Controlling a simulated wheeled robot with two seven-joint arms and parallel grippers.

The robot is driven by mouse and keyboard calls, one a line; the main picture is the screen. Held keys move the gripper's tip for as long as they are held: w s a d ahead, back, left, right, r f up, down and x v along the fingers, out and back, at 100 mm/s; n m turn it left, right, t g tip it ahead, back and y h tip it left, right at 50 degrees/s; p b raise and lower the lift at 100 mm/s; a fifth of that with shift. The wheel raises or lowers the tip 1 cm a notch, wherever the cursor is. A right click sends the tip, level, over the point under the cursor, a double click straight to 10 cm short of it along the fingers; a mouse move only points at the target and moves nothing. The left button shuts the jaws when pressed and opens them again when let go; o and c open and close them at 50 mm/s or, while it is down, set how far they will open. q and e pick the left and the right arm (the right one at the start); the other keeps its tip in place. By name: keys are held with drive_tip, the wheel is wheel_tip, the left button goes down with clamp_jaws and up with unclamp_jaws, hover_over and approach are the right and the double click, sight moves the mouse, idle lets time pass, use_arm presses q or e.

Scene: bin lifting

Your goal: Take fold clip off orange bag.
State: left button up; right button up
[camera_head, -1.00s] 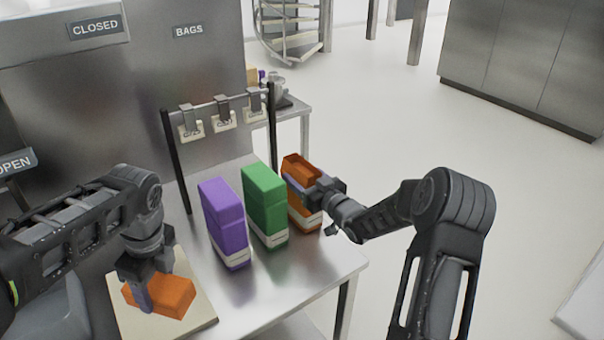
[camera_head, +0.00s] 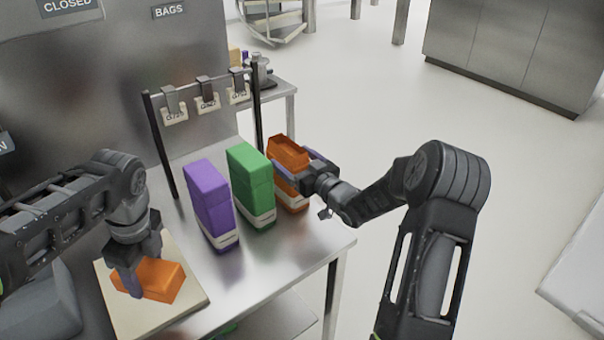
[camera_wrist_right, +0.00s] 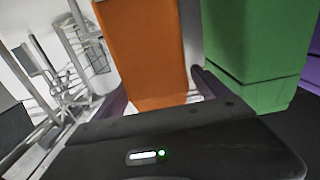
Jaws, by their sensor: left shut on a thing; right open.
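The orange bag (camera_head: 291,198) stands upright at the right end of the bag row, its top looking open and hollow. My right gripper (camera_head: 298,164) is open at the bag's right side, its fingers on either side of the bag. In the right wrist view the bag (camera_wrist_right: 145,55) is between the spread fingers; I cannot tell whether they touch it. My left gripper (camera_head: 130,284) is shut on an orange block (camera_head: 162,280), which is at the cream board (camera_head: 135,319). The block may be the fold clip; I cannot tell for sure.
A green bag (camera_head: 250,185) stands close left of the orange bag, then a purple bag (camera_head: 210,207). A rack (camera_head: 150,130) with several hanging tagged clips stands behind them. The steel table (camera_head: 285,255) is clear in front of the bags.

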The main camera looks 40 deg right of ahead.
use_arm(q)
drive_tip(key=shift+f+b, duration=0.7)
drive_tip(key=shift+f, duration=0.1)
use_arm(e)
drive_tip(key=s, duration=0.9)
drive_tip(key=shift+s, duration=0.25)
use_arm(q)
drive_tip(key=shift+s+f, duration=0.1)
use_arm(e)
drive_tip(key=shift+s+a, duration=0.1)
